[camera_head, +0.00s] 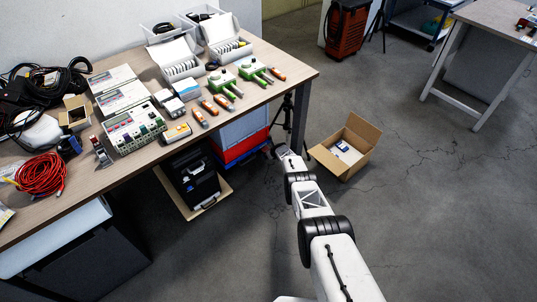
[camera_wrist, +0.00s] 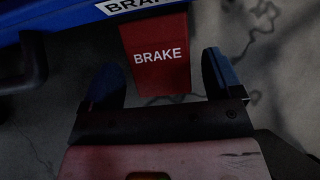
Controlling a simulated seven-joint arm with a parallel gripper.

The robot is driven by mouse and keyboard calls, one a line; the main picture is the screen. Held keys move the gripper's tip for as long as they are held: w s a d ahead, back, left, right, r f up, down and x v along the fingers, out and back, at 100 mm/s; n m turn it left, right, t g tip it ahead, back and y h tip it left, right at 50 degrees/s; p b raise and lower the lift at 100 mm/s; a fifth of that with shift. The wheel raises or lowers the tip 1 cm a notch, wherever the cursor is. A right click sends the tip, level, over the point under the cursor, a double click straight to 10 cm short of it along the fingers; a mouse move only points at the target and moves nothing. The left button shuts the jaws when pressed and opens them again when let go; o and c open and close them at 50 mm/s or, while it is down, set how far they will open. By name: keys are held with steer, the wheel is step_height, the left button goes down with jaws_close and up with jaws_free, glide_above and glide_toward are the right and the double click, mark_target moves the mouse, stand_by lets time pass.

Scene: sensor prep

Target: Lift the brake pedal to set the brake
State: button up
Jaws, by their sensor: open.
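The brake pedal (camera_wrist: 157,70) is a red plate marked BRAKE in white in the wrist view. It extends down from under a blue body (camera_wrist: 60,24) with a partly cut-off white label. My gripper (camera_wrist: 160,64) is open. Its two blue-tipped fingers stand on the left and right of the pedal, with a gap on each side, and nothing is held. I cannot tell the height of the fingers relative to the pedal. In the head view, the end of my arm (camera_head: 283,151) is low beside the table's right end; its fingers and the pedal cannot be made out.
The wooden table (camera_head: 140,170) bears instruments, cables and tools. Its leg (camera_head: 301,115) stands close to my arm. Below are blue and red boxes (camera_head: 240,147) and a black case (camera_head: 195,185). An open cardboard box (camera_head: 360,145) lies just right of my arm.

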steer(key=shift+c, duration=0.4)
steer(key=c, duration=1.2)
steer(key=shift+s+a+r+g+h, duration=0.1)
steer(key=shift+r+g+h, duration=0.45)
steer(key=shift+g+h, duration=0.35)
steer(key=o, duration=1.3)
steer(key=shift+d+r, duration=0.3)
steer(key=shift+r, duration=0.15)
steer(key=shift+r, duration=0.15)
steer(key=shift+v, duration=3.35)
